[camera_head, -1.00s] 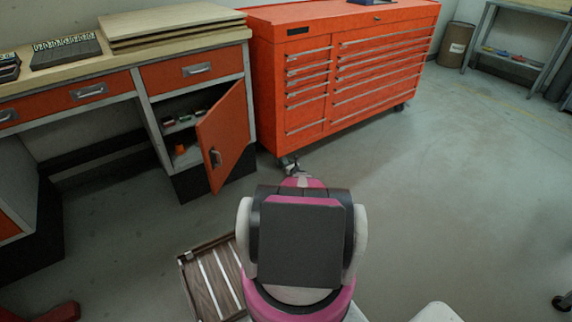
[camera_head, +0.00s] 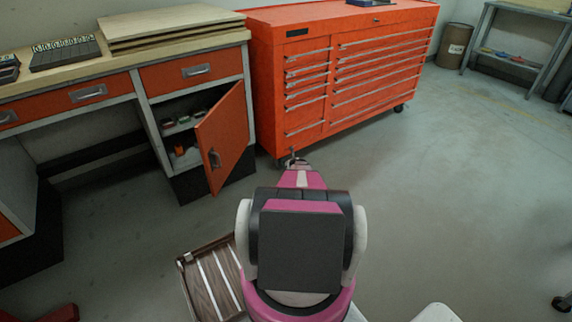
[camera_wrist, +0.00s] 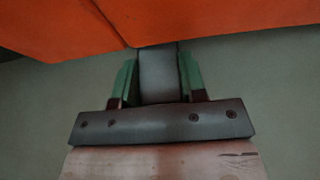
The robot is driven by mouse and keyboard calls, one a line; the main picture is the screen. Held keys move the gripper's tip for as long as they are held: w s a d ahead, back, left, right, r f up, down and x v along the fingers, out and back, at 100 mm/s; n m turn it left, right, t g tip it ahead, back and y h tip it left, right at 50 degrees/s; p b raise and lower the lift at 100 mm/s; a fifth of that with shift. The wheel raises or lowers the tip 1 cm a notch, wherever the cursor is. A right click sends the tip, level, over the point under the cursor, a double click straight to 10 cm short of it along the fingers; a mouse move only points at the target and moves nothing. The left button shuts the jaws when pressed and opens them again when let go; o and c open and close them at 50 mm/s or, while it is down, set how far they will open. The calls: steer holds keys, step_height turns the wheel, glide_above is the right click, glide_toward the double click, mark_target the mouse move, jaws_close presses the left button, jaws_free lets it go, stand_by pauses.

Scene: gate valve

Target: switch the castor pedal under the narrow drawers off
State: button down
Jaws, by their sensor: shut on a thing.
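The red tool chest (camera_head: 290,75) stands at the back on castors, with its narrow drawers (camera_head: 308,90) on the left side. In the wrist view, a grey castor pedal (camera_wrist: 159,72) sticks out from under the orange chest bottom (camera_wrist: 215,20). The green finger pads of my gripper (camera_wrist: 159,82) stand on either side of it, shut on it. In the head view, my gripper (camera_head: 292,161) is low at the chest's front left corner. My wrist hides most of the castor there, and the pedal's tilt cannot be told.
A workbench (camera_head: 120,60) stands left of the chest, its small red cabinet door (camera_head: 222,140) swung open close to my gripper. A slatted wooden thing (camera_head: 210,280) lies on the floor at lower left. A bin (camera_head: 454,45) stands at the back.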

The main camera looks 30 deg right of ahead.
steer(key=shift+r+g, duration=0.15)
steer(key=shift+g, duration=0.15)
stand_by(0.4)
steer(key=c, duration=0.7)
jaws_free()
steer(key=shift+s, duration=0.1)
steer(key=v, duration=1)
steer(key=shift+s+r, duration=0.25)
steer(key=shift+s, duration=0.05)
steer(key=shift+s+d, duration=0.1)
